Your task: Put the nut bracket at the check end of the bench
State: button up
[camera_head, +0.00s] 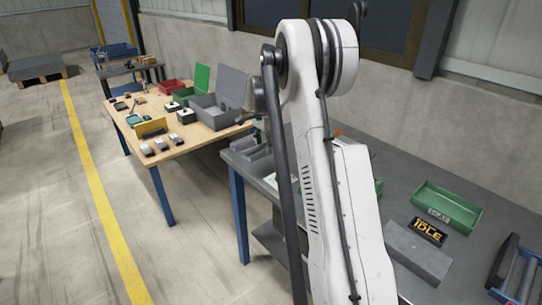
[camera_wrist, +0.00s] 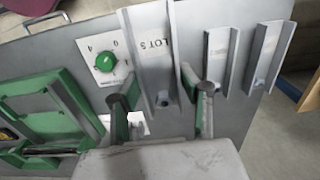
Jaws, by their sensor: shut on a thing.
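In the wrist view my gripper (camera_wrist: 164,92) reaches out over a grey bench top (camera_wrist: 65,45), its two dark-tipped fingers set well apart. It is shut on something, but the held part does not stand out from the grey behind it. I cannot tell for sure which thing is the nut bracket. A small white piece (camera_wrist: 138,123) shows just right of the left finger; I cannot tell whether it touches. In the head view my white arm hides my gripper and part of the grey bench (camera_head: 395,180).
Grey metal channels, one marked LOTS (camera_wrist: 153,45) and others (camera_wrist: 219,55) to its right, lie beyond the fingers. A panel with a green knob (camera_wrist: 106,62) and a green frame (camera_wrist: 70,95) are at left. A wooden table (camera_head: 187,140) with bins stands beyond the bench.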

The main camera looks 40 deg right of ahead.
send_over(273, 161)
notch_tip(273, 161, down, 4)
jog(key=shift+a+r, duration=0.1)
jog(key=shift+r, duration=0.15)
jog(key=shift+f+p, duration=0.3)
jog(key=shift+f, duration=1.7)
jog(key=shift+f, duration=0.15)
jog(key=o, duration=1.2)
jog(key=shift+o, duration=0.2)
